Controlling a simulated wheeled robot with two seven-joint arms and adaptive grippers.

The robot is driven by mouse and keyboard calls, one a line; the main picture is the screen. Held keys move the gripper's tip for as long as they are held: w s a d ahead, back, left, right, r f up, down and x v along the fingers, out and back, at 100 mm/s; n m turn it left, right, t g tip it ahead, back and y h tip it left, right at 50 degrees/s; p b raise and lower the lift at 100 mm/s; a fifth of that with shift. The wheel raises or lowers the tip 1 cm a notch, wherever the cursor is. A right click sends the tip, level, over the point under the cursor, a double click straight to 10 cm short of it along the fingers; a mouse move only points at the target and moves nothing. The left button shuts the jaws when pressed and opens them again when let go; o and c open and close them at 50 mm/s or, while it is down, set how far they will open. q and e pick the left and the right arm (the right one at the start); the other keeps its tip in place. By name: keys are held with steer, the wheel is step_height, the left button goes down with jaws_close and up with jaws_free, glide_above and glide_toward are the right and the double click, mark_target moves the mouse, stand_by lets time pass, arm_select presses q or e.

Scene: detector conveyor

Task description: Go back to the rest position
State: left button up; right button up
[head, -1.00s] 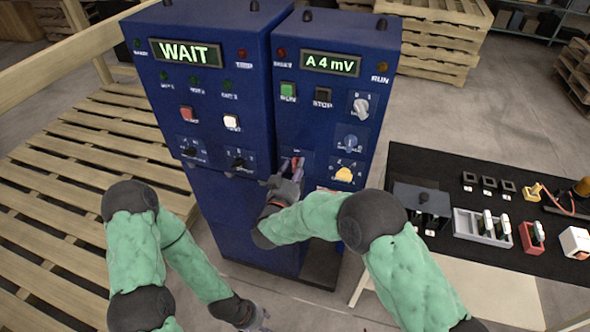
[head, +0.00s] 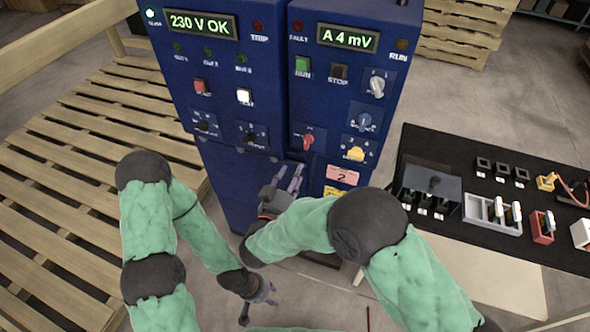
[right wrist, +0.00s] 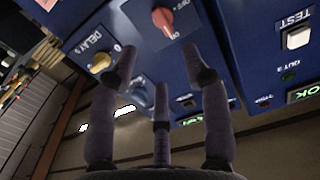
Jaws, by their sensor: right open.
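The blue control cabinet has a left panel (head: 222,75) showing "230 V OK" and a right panel (head: 338,85) showing "A 4 mV". My right gripper (head: 286,180) is open and empty, just in front of the cabinet below the red rotary knob (head: 308,140). In the right wrist view, the open fingers (right wrist: 158,65) stand apart from the red knob (right wrist: 163,19), with nothing between them. My left gripper (head: 259,300) is low over the floor in front of the cabinet. Its fingers look spread and empty.
A black-topped bench (head: 555,225) at right carries a grey box (head: 432,183), a white tray (head: 480,222), a red holder (head: 542,227) and small black blocks. A wooden pallet platform (head: 60,200) lies at left. Pallets are stacked (head: 455,35) behind. Floor shows between cabinet and bench.

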steer(key=shift+f, duration=0.1)
stand_by(0.4)
steer(key=d+f+n+g+y, duration=0.1)
steer(key=d+f+g+y, duration=0.25)
steer(key=f, duration=0.65)
steer(key=d+f+n+g+y, duration=0.1)
steer(key=d+f+g+y, duration=0.2)
steer(key=f, duration=0.8)
steer(key=s+d+f+g+y, duration=0.1)
steer(key=s+d+f+g, duration=0.1)
steer(key=s, duration=0.5)
steer(key=s+d+f+g+y, duration=0.1)
steer(key=s+d+f+g, duration=0.1)
steer(key=s+f+g, duration=0.3)
steer(key=s+d+f+g+y, duration=0.1)
steer(key=s+f, duration=0.4)
steer(key=s, duration=0.6)
steer(key=shift+d+f+m+g, duration=0.15)
steer(key=shift+d+m+g, duration=0.15)
steer(key=shift+d+g, duration=0.65)
steer(key=shift+w+a, duration=0.1)
steer(key=shift+a, duration=0.1)
